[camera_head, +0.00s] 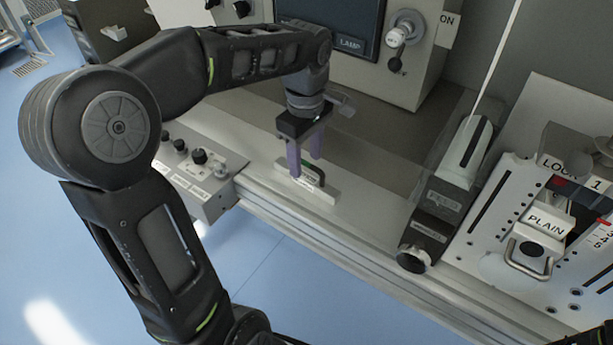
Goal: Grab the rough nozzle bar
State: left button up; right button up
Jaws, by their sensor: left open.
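A pale bar with a dark arched handle (322,193) lies on the light bench ledge near the middle of the view. Its small label is too small to read, so I cannot tell whether it says rough. My left gripper (306,166) comes down over the bar from above. Its two purple fingers are open and apart, at the handle, partly covering it. I cannot tell whether they touch it. Another block, marked PLAIN (546,224), with a metal loop handle, sits on the white slotted plate at the right. My right gripper does not show.
A grey control box with knobs (200,178) stands left of the bar. A dark block with a front knob (428,232) stands to its right, near a clear panel. A machine panel with a LAMP label (349,43) rises behind. The ledge around the bar is mostly clear.

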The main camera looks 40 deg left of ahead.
aim_at(307, 166)
pick_arm(q)
jog(key=shift+f+p, duration=0.4)
jog(key=shift+f, duration=2.2)
jog(key=shift+d, duration=0.1)
grip_shut()
